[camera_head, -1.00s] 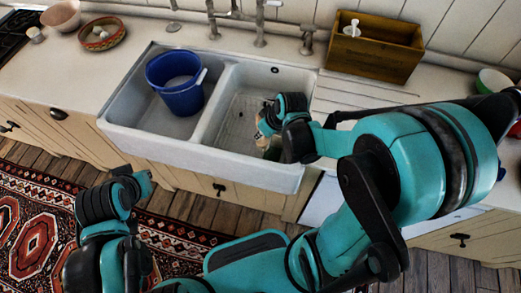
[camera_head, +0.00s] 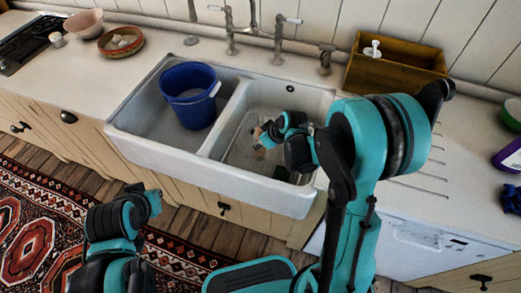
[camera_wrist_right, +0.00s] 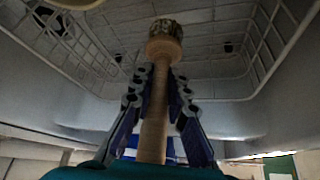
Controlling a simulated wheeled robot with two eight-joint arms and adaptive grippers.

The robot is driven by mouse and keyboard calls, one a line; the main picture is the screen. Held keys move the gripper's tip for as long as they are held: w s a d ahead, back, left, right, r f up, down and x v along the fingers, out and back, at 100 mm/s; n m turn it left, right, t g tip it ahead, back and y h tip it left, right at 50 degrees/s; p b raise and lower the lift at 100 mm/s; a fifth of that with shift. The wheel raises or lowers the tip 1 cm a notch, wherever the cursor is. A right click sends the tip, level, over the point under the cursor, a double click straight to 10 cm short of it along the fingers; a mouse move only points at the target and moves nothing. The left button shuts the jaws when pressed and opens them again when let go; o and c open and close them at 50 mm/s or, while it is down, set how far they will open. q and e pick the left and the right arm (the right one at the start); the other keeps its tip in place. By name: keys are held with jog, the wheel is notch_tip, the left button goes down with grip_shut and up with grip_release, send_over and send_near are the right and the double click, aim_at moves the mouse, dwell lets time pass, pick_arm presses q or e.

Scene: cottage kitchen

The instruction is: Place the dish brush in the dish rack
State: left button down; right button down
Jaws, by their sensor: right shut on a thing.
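The dish brush has a wooden handle (camera_wrist_right: 154,125) and a round bristle head (camera_wrist_right: 165,42). My right gripper (camera_wrist_right: 158,100) is shut on the handle, with the head beyond the fingertips. In the head view, this gripper (camera_head: 264,138) is over the right sink basin, and only a small tan part of the brush (camera_head: 259,150) shows. The white wire dish rack (camera_wrist_right: 95,52) spans the wrist view behind the brush head; its wires show faintly in the right basin (camera_head: 234,152). Contact between brush and rack cannot be told. My left gripper (camera_head: 150,197) is low in front of the counter; its fingers are unclear.
A blue bucket (camera_head: 190,97) stands in the left basin of the white sink (camera_head: 180,158). Taps (camera_head: 279,45) rise behind. A wooden box (camera_head: 395,75) is back right. A purple bottle (camera_head: 508,157) and dark blue cloth (camera_head: 511,199) lie at the right edge.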

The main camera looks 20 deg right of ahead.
aim_at(262, 148)
jog(key=shift+f+b, duration=0.5)
jog(key=shift+f, duration=0.95)
jog(key=shift+f, duration=0.15)
jog(key=c, duration=1.5)
grip_release()
